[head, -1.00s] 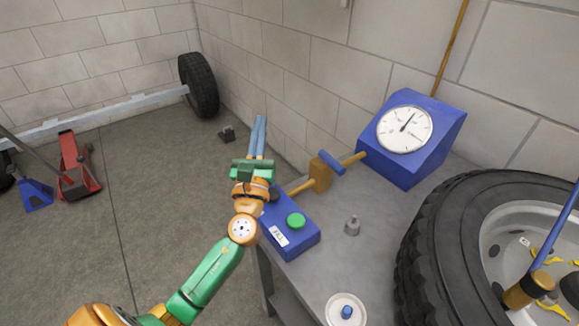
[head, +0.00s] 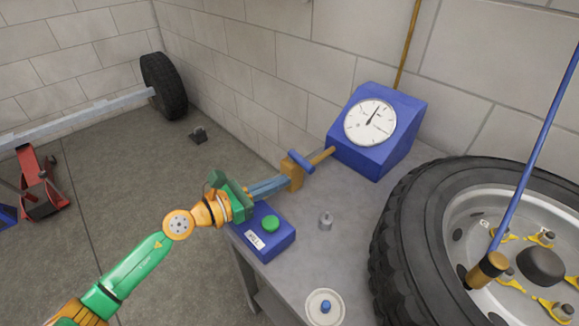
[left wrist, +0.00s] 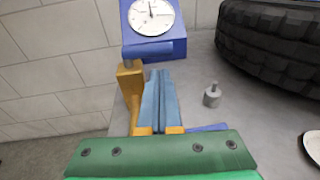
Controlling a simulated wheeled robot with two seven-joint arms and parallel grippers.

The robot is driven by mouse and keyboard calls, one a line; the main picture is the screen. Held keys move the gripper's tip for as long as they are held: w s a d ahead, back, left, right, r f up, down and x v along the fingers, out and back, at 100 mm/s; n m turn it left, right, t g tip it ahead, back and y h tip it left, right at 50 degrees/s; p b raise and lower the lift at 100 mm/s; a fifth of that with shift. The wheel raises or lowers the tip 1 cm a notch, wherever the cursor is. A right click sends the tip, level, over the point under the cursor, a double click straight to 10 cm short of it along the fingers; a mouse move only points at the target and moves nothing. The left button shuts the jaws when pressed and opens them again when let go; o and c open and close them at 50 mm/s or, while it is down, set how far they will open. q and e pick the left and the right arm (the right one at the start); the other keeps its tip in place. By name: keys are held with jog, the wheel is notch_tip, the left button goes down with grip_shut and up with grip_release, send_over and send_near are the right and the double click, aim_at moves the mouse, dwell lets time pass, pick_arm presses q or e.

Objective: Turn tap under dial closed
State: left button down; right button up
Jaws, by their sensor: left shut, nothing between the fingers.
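The tap has a brass body (head: 291,171) and a blue handle (head: 301,161), on a brass pipe that runs to the blue dial box (head: 352,142). The white dial (head: 370,122) faces me. My left gripper (head: 284,183) is shut and empty, its blue fingers pointing at the tap body from the near left. In the left wrist view the fingertips (left wrist: 158,73) are just right of the brass body (left wrist: 130,84) and below the blue handle (left wrist: 149,50). I cannot tell whether they touch. My right gripper is not in view.
A blue box with a green button (head: 270,223) sits under my left gripper on the grey bench (head: 290,280). A small grey weight-like piece (head: 325,221) and a white dish (head: 325,308) are nearby. A large tyre (head: 410,220) fills the right side.

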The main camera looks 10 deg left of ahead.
aim_at(303, 167)
pick_arm(q)
jog(key=shift+w+d+r+p, duration=0.15)
jog(key=shift+w+d+r, duration=0.05)
jog(key=shift+w+d, duration=0.4)
jog(key=shift+w+d+r+p, duration=0.15)
jog(key=shift+w+d, duration=0.35)
jog(key=shift+w, duration=0.2)
jog(key=shift+w+d+r+p, duration=0.25)
jog(key=shift+w+d+p, duration=0.05)
jog(key=shift+d+p, duration=0.1)
jog(key=shift+d, duration=0.1)
jog(key=shift+f, duration=0.1)
